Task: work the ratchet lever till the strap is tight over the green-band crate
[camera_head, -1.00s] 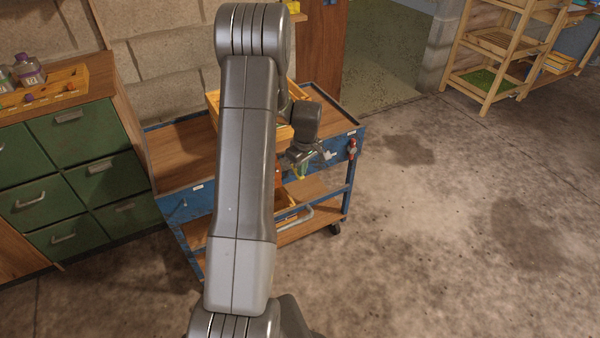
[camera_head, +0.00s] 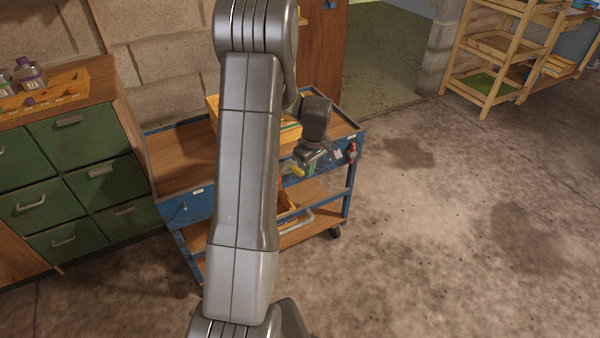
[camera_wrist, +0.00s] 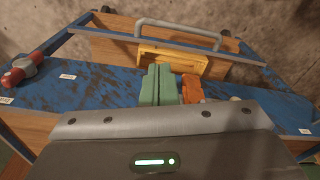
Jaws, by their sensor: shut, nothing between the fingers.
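A yellow wooden crate (camera_head: 290,131) stands on the cart top, mostly hidden behind my arm; a thin greenish stripe shows on it. I cannot make out the strap or how tight it is. My gripper (camera_wrist: 158,84) shows in the wrist view as two green fingers pressed together, with nothing between them. It also shows in the head view (camera_head: 308,170), in front of the cart's blue side. An orange piece (camera_wrist: 192,88) is just right of the fingers in the wrist view; I cannot tell whether it is the ratchet lever or whether they touch.
The blue cart (camera_head: 185,208) has wooden shelves and a red fitting (camera_head: 351,152) at its right corner. A grey bar handle (camera_wrist: 180,22) and a yellow slotted piece (camera_wrist: 205,66) lie beyond the fingers. Green drawers (camera_head: 88,138) stand left. The floor at right is clear.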

